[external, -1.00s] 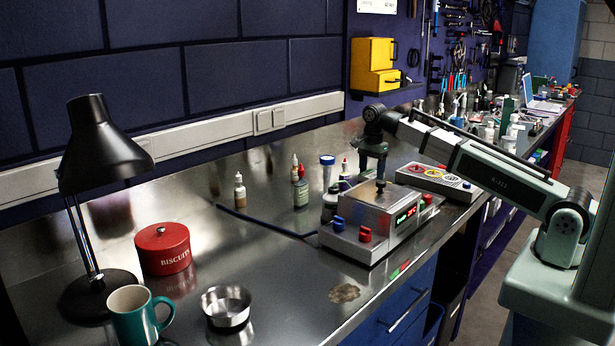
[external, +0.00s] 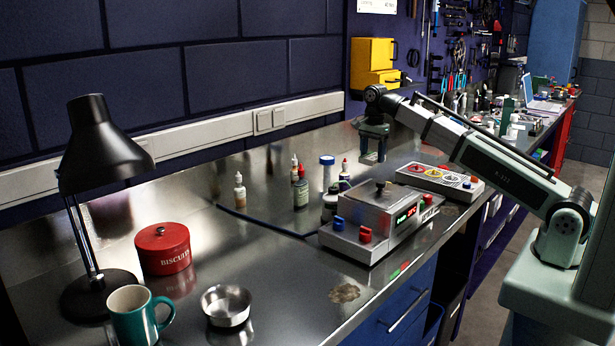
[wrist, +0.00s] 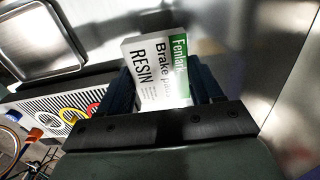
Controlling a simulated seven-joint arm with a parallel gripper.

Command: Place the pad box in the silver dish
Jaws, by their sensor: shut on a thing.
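The pad box, white and green with "RESIN" and "Brake pads" lettering (wrist: 160,70), stands between my gripper's fingers in the wrist view. My gripper is over the bench behind the silver machine. A round silver dish (external: 227,306) sits empty at the front left of the bench, far from my gripper.
The silver machine with red and blue knobs (external: 372,225) and a control panel with coloured dials (external: 438,181) stand near my gripper. Several small bottles (external: 300,190) stand left of it. A teal mug (external: 135,315), red biscuit tin (external: 163,250) and black lamp (external: 100,150) surround the dish.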

